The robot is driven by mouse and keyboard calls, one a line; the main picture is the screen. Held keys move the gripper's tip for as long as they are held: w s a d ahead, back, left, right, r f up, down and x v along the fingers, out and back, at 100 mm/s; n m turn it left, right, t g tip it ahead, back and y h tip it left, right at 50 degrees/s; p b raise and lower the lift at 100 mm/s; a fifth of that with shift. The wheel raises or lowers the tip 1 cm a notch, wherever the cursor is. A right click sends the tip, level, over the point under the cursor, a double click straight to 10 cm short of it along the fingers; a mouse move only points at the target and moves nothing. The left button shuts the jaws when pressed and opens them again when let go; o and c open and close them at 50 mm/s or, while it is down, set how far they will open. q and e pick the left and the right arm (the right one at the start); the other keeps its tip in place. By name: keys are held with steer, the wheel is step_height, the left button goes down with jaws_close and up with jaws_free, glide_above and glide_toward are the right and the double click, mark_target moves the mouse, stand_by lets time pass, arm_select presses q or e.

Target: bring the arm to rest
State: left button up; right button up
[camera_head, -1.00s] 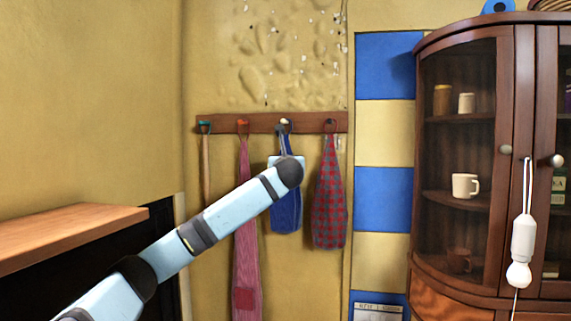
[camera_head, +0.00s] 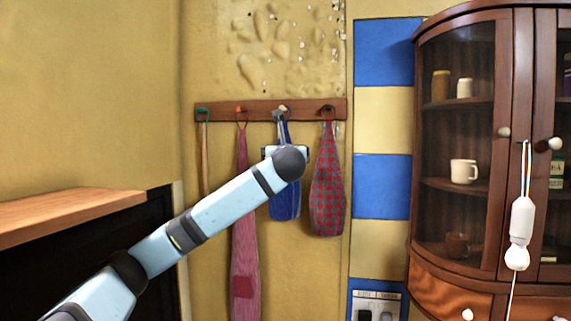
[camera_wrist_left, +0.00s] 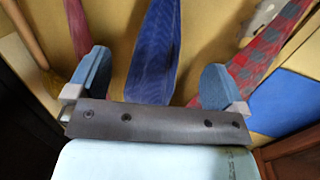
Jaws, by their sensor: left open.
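My left arm (camera_head: 228,205) reaches up from the lower left in the head view, towards the hook rack (camera_head: 225,111). My left gripper (camera_wrist_left: 157,78) shows in the left wrist view with its two blue fingers spread wide. A blue cloth (camera_wrist_left: 157,45) hangs beyond the gap between them; I cannot tell any contact. In the head view the blue cloth (camera_head: 285,205) hangs from the rack, partly hidden by my wrist, and the gripper is mostly hidden there. My right gripper is not in view.
A red striped cloth (camera_head: 245,260) and a red checked mitt (camera_head: 327,190) hang beside the blue cloth. A wooden shelf (camera_head: 60,212) is at the left. A glass-fronted cabinet (camera_head: 425,150) stands at the right, with a white hanging pull (camera_head: 521,225) before it.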

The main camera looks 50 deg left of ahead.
arm_select(q)
steer(key=b+v, duration=0.1)
steer(key=v, duration=0.5)
